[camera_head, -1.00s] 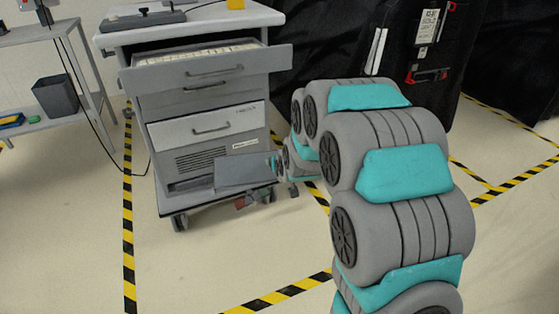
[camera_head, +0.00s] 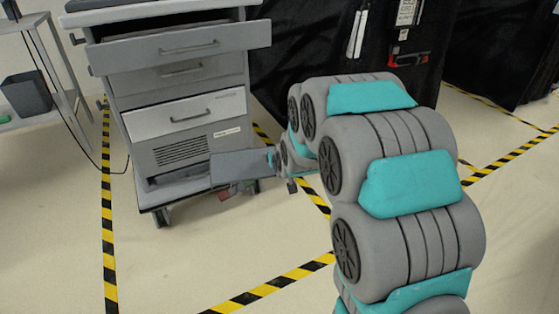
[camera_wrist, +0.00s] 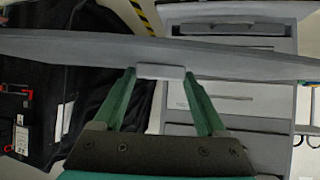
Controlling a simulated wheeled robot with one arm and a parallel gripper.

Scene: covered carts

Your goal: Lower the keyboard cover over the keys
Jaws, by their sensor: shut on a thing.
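A flat grey panel, seemingly the keyboard cover (camera_head: 238,167), is low at the front right of the grey cart (camera_head: 183,124). My gripper (camera_head: 272,160) is at the panel's right edge. In the wrist view the cover (camera_wrist: 70,50) spans the frame as a long grey edge. The green fingers of my gripper (camera_wrist: 160,76) are shut on a small pale tab (camera_wrist: 161,71) on that edge. I cannot tell whether the cover touches the cart. The keys are not clearly seen in either current view.
The cart's top drawer (camera_head: 185,45) is pulled out above the cover; the lower white drawer (camera_head: 183,116) looks shut. A black curtain (camera_head: 300,60) hangs behind. A table with a dark bin (camera_head: 27,92) stands left. Striped tape (camera_head: 108,220) marks open floor.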

